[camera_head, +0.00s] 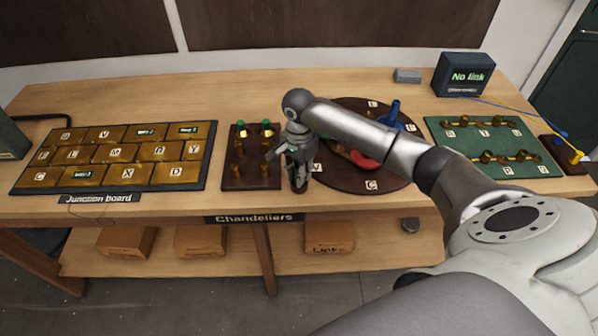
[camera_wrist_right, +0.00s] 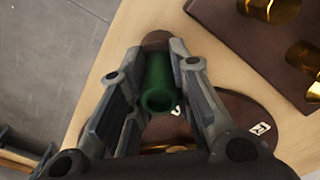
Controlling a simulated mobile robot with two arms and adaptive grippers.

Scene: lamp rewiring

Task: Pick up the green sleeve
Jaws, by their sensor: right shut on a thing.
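A green sleeve (camera_wrist_right: 158,84), a short hollow tube, is between the fingers of my right gripper (camera_wrist_right: 157,60) in the right wrist view. The fingers are shut on its sides, and its open end faces the camera. In the head view my right gripper (camera_head: 297,180) points down between the dark chandelier plate (camera_head: 252,183) and the round brown board (camera_head: 345,187). The held sleeve is hidden there by the gripper. My left gripper is not in view.
The round board holds a red piece (camera_head: 364,160) and a blue piece (camera_head: 393,113). The junction board (camera_head: 113,187) lies left, a green board (camera_head: 455,128) right, and a "No link" box (camera_head: 463,75) behind.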

